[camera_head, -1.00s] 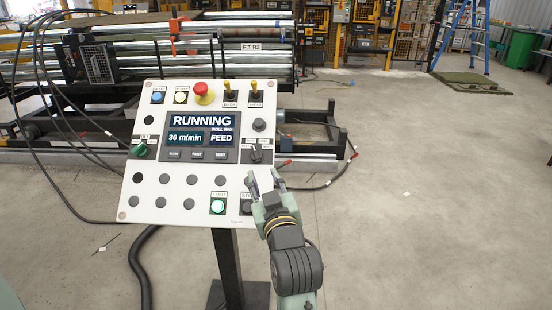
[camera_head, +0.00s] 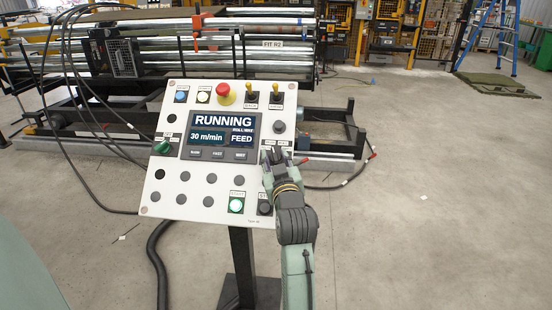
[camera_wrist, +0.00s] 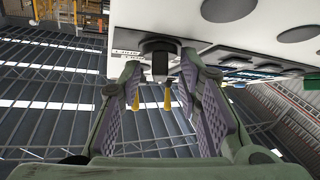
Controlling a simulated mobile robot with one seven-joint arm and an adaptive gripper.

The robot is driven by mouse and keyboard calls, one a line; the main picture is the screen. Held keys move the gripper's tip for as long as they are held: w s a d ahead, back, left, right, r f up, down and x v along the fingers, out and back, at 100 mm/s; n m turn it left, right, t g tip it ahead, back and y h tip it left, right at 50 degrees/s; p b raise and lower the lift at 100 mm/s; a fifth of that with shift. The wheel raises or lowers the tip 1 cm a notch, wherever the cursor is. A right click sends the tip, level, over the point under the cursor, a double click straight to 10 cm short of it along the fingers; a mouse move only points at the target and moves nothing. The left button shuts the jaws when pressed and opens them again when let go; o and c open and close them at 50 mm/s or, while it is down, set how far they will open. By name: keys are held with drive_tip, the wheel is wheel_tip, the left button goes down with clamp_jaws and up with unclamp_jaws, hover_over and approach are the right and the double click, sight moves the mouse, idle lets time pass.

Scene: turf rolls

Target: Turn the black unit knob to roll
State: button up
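The white control panel (camera_head: 160,205) stands tilted on a post, its screen reading RUNNING, 30 m/min and FEED. The black unit knob (camera_head: 273,156) is at the panel's right side, below a plain round black button, and my gripper partly covers it. My gripper (camera_head: 275,160) is at the knob. In the wrist view the black knob (camera_wrist: 160,48) sits between the two fingertips of my gripper (camera_wrist: 161,72), which are open, with a gap seen on each side. The knob's exact pointing and its label are too small or hidden to read.
Roller machinery stands behind.

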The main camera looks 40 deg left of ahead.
drive_tip(key=shift+c, duration=0.2)
drive_tip(key=shift+d, duration=0.1)
clamp_jaws()
